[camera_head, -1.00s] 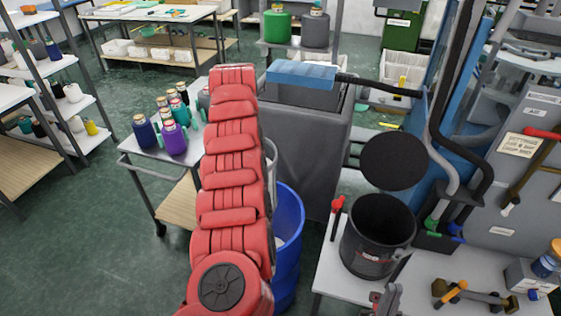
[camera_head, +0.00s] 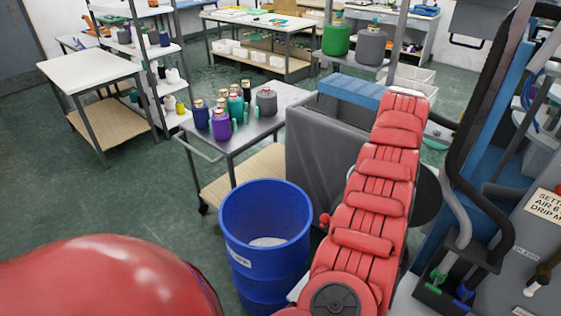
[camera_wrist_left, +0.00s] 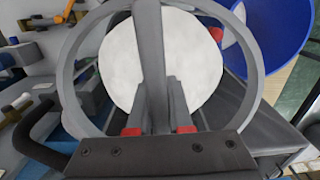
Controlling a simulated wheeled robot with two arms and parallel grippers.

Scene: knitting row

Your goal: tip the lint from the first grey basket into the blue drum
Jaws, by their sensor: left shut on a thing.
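The blue drum (camera_head: 275,283) stands open on the floor in the middle of the head view, with something pale at its bottom. It also shows at the upper right of the left wrist view (camera_wrist_left: 270,30). In that view my left gripper (camera_wrist_left: 158,108) is shut on the upright grey bar of a handle. The handle belongs to a round grey basket (camera_wrist_left: 68,85), which holds a white round mass of lint (camera_wrist_left: 122,65). The drum is beside the basket, not under it. My right gripper is out of view.
A cart (camera_head: 266,127) with several bottles and cones stands behind the drum. A grey bin (camera_head: 320,150) with a blue top is behind my arm. Machine frames and hoses (camera_head: 455,205) crowd the right. Green floor (camera_head: 110,200) is open on the left.

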